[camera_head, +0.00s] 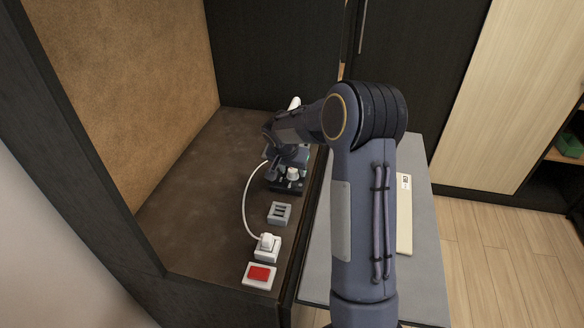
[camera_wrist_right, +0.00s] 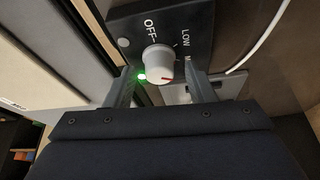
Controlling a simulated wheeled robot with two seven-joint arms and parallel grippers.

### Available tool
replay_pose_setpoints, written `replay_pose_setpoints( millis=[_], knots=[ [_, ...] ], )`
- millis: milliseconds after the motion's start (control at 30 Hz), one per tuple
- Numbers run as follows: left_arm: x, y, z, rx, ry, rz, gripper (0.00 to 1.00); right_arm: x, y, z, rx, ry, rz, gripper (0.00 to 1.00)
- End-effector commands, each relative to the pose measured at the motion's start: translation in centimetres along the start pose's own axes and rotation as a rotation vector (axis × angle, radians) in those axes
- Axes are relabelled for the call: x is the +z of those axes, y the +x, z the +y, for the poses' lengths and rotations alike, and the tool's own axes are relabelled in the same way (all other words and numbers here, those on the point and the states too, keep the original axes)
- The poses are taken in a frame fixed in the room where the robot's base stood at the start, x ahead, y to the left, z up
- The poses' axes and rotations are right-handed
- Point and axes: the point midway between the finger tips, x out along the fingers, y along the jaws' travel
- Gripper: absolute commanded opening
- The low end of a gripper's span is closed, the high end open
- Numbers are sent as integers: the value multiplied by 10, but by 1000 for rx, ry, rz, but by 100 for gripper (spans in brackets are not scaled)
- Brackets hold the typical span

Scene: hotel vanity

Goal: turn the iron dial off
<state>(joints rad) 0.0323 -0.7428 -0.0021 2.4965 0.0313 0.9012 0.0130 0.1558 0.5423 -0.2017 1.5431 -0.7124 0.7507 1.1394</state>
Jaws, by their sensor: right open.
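The iron dial (camera_wrist_right: 158,60) is a white knob on a dark panel (camera_wrist_right: 190,22) in the right wrist view. The panel is printed OFF, LOW and a partly hidden label. The knob's red mark is on its lower side, away from OFF. A small green light (camera_wrist_right: 141,77) glows beside the knob. My right gripper (camera_wrist_right: 161,84) is open, with one finger on each side of the knob; I cannot tell whether they touch it. The dial also shows in the head view (camera_head: 292,174), just below my right gripper (camera_head: 279,171). My left gripper is not in view.
On the brown counter (camera_head: 190,200) stand a grey slotted block (camera_head: 279,213), a white plug unit (camera_head: 267,247) with a white cord (camera_head: 246,205), and a red-topped white box (camera_head: 260,275). A grey surface (camera_head: 420,240) with a pale strip lies to the right. The left counter is clear.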

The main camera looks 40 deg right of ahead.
Motion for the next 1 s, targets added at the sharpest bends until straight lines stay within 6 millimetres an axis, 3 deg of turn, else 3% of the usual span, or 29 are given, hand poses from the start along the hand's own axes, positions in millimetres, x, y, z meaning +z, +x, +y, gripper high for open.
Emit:
replay_pose_setpoints(
  millis=[67, 400, 733, 1000],
  knots=[
    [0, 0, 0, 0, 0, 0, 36, 0, 0, 0, 0, 0, 0, 47],
    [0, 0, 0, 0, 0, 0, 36, 0, 0, 0, 0, -1, 0, 5],
    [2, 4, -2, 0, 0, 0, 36, 1, 1, 1, -22, -53, -1, 5],
    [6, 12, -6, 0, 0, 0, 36, 0, 1, 3, -94, -222, 0, 5]
  ],
)
